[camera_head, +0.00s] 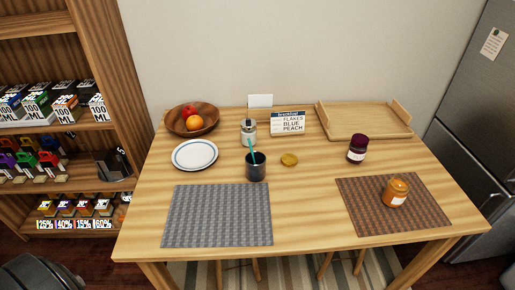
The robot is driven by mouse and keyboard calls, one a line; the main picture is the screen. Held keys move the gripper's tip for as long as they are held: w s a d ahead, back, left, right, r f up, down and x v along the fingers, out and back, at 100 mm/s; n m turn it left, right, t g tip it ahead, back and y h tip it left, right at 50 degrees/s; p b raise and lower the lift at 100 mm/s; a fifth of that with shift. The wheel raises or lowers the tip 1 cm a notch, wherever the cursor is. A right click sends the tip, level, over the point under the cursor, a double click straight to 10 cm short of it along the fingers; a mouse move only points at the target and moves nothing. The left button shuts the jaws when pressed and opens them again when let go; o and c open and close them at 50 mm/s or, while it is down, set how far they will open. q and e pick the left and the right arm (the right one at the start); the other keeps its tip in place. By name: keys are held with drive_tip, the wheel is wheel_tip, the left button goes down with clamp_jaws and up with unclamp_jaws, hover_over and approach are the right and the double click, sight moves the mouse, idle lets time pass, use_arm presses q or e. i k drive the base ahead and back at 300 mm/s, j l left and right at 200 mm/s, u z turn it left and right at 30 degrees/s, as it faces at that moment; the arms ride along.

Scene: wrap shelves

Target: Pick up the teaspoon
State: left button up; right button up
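A thin teal handle (251,152) sticks up out of a dark cup (256,170) near the middle of the wooden table. It may be the teaspoon, but its lower end is hidden inside the cup, so I cannot tell for sure. The handle leans slightly to the left. No other spoon shows on the table.
The table (310,205) also holds a grey placemat (218,215), a brown placemat with an orange jar (397,192), a dark jar (357,149), a gold lid (289,159), a plate (195,155), a glass shaker (248,132), a fruit bowl (176,124) and a tray (365,122).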

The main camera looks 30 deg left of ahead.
sight(249, 139)
drive_tip(key=i+l+u, duration=0.15)
drive_tip(key=l+u, duration=0.15)
drive_tip(key=u, duration=0.15)
drive_tip(key=l+u, duration=0.4)
drive_tip(key=i+j, duration=0.05)
